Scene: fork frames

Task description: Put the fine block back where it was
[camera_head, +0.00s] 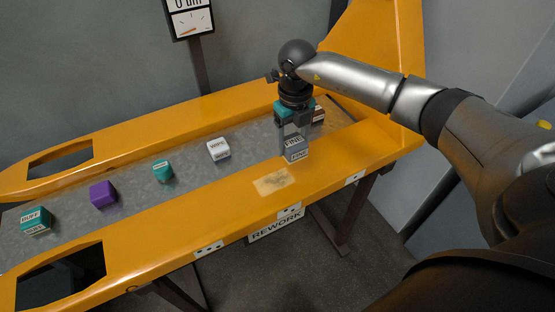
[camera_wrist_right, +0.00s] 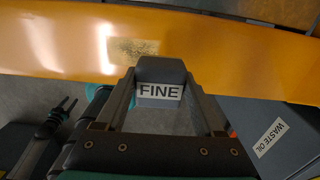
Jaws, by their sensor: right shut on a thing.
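The fine block (camera_head: 295,150) is a grey block with a white label reading FINE. My right gripper (camera_head: 293,132) is shut on it, pointing down, near the belt-side edge of the front yellow rail. In the wrist view the block (camera_wrist_right: 160,72) sits between the fingertips, label facing the camera. I cannot tell whether its underside touches anything. A pale worn rectangle (camera_head: 273,181) marks the front rail, left of and nearer than the block; it also shows in the wrist view (camera_wrist_right: 133,48).
On the grey belt (camera_head: 130,190) stand a teal labelled block (camera_head: 36,221), a purple block (camera_head: 103,195), a smaller teal one (camera_head: 162,170) and a white one (camera_head: 218,150). A brownish labelled block (camera_head: 319,115) is close behind my right gripper.

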